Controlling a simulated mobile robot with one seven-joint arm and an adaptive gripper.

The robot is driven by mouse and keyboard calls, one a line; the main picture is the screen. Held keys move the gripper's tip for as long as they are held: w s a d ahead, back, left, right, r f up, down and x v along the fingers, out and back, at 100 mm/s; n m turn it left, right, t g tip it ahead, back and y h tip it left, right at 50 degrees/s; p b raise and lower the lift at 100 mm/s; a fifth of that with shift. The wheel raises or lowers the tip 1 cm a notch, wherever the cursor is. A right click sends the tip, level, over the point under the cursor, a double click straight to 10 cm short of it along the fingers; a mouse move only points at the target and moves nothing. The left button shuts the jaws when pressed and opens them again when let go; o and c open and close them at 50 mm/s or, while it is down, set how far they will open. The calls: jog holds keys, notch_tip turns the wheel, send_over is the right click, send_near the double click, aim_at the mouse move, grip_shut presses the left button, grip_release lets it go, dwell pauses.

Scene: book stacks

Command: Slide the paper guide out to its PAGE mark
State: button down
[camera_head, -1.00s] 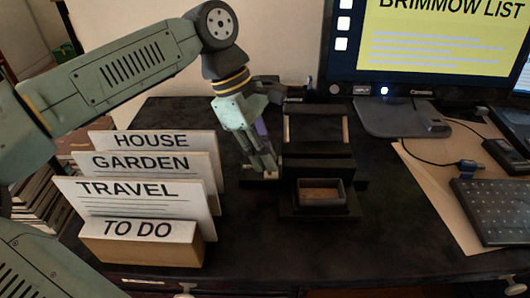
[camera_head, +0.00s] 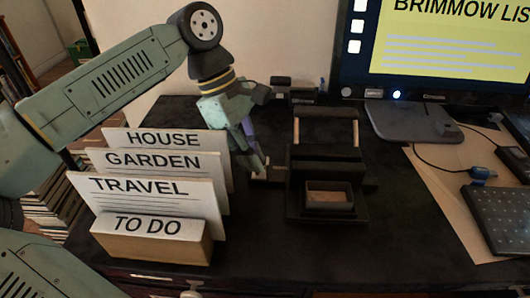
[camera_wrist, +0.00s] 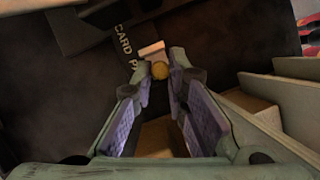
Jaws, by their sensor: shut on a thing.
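The dark printer-like machine (camera_head: 325,165) stands on the black desk, with a small open tray at its front. The paper guide (camera_head: 278,174) shows only as a small pale piece at the machine's left side. In the wrist view the pale guide piece (camera_wrist: 152,50) has a yellowish round knob (camera_wrist: 160,70) in front of it. My gripper (camera_wrist: 161,78) is shut on the knob; its fingertips also show in the head view (camera_head: 258,172). White lettering CARD (camera_wrist: 124,40) and the start of a word, PA, lie beside the guide. The rest of that word is hidden.
A wooden holder (camera_head: 150,244) with upright cards HOUSE, GARDEN, TRAVEL and TO DO stands close left of my gripper. A monitor (camera_head: 440,60) and a keyboard (camera_head: 505,210) are at the right. Bare desk lies in front of the machine.

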jog(key=shift+a, duration=0.15)
jog(key=c, duration=1.8)
grip_release()
jog(key=shift+c, duration=0.2)
jog(key=shift+r, duration=0.1)
jog(key=v, duration=1.1)
jog(key=shift+a+r, duration=0.2)
jog(key=shift+r, duration=0.2)
